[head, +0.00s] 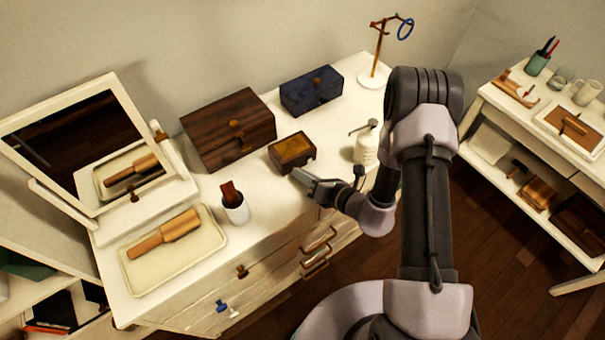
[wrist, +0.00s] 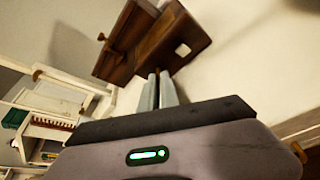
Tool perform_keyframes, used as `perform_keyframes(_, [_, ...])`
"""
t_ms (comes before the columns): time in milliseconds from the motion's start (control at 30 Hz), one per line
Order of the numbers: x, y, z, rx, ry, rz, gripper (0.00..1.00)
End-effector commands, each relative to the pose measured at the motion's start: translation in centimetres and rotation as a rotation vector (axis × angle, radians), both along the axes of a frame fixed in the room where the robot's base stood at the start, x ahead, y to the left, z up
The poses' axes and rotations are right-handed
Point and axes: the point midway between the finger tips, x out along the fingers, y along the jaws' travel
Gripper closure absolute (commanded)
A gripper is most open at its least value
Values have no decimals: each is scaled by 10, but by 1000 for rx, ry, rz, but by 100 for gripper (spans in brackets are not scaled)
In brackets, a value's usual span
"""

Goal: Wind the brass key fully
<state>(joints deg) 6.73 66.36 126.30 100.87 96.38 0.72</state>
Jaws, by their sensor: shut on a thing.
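A small wooden box (head: 292,148) with a lighter brown top sits on the white dresser, and its front faces my gripper. It also shows at the top of the wrist view (wrist: 180,30), with a small pale patch on it. My gripper (head: 299,174) is at the box's front, low over the dresser top. In the wrist view its two fingers (wrist: 158,78) are close together, with their tips at the box. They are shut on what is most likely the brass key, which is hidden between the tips. How far the key is turned does not show.
A larger dark wooden box (head: 222,135) stands left of the small box, and a blue box (head: 311,92) behind. A white pump bottle (head: 366,148) stands to the right. A white cup (head: 236,210) and a tray (head: 140,280) with a wooden brush are at front left.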

Motion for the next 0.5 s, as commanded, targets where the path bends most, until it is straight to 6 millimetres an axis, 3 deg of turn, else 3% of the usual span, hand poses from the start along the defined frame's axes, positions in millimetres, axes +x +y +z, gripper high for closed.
perform_keyframes(133, [0,0,0,-1,0,-1,100])
perform_keyframes(200, [0,0,0,-1,0,-1,81])
perform_keyframes(267, [0,0,0,-1,0,-1,73])
perform_keyframes(500, [0,0,0,-1,0,0,73])
